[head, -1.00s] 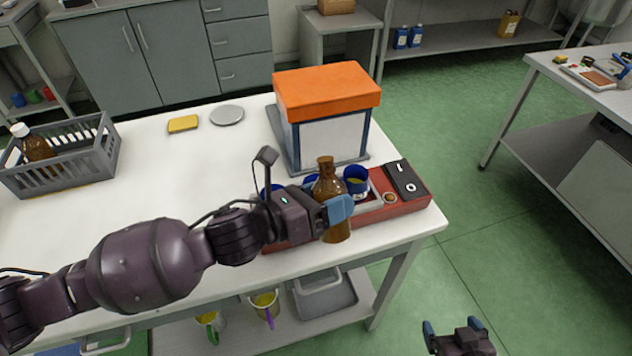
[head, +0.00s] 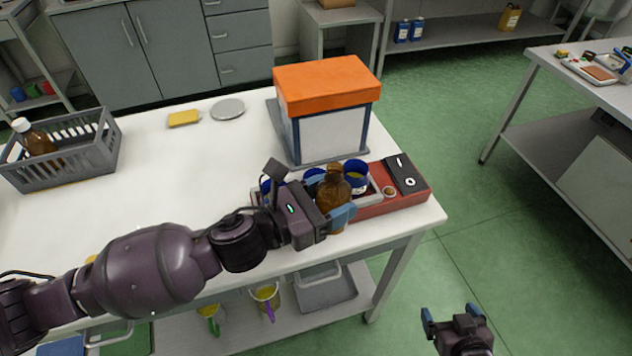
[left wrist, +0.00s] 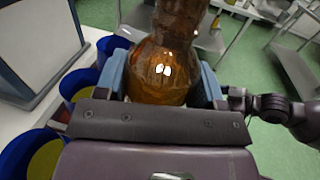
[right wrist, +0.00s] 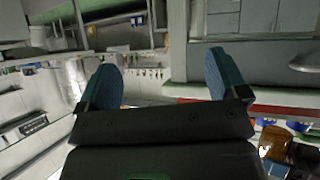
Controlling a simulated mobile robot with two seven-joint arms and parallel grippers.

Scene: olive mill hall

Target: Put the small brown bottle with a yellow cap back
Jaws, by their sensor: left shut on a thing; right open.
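My left gripper (head: 330,213) is shut on a brown glass bottle (head: 334,190), held in front of the red tray near the table's front right. In the left wrist view the bottle (left wrist: 165,72) sits between both fingers; its top is cut off there. I see no yellow cap on it. A small yellow spot (head: 90,260) shows beside my left arm, mostly hidden; I cannot tell what it is. My right gripper (head: 451,318) is open and empty over the floor, right of the table. Its open fingers also show in the right wrist view (right wrist: 163,80).
A red tray (head: 410,197) with blue cups (head: 356,176) lies behind the held bottle. An orange-lidded box (head: 327,85) stands behind it. A grey crate (head: 95,160) holding a white-capped brown bottle (head: 38,142) stands at left. The table's middle (head: 160,180) is clear.

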